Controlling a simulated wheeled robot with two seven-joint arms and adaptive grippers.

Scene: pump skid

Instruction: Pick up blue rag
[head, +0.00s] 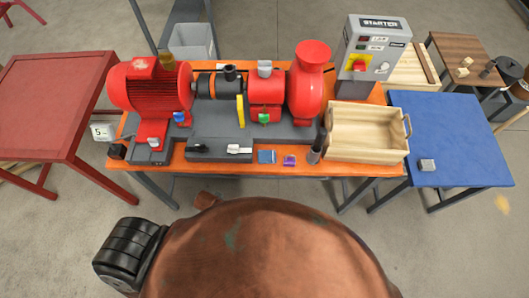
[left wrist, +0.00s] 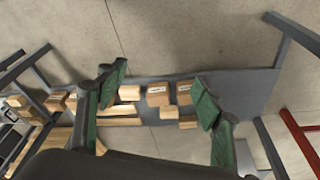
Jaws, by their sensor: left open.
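A small flat blue piece (head: 267,156), which looks like the blue rag, lies on the front strip of the orange table (head: 222,166). It sits just left of a small purple item (head: 289,160). My left gripper (left wrist: 160,97) shows in the left wrist view, with its two green fingers wide apart and nothing between them. It faces a grey shelf with wooden pieces, and the blue rag does not show in that view. Neither gripper shows in the head view.
On the orange table stand a red motor (head: 150,88), a red pump (head: 305,85), a wooden crate (head: 365,152) and a starter box (head: 372,50). A dark upright cylinder (head: 316,152) is near the rag. A blue table (head: 450,135) and red table (head: 50,105) flank it.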

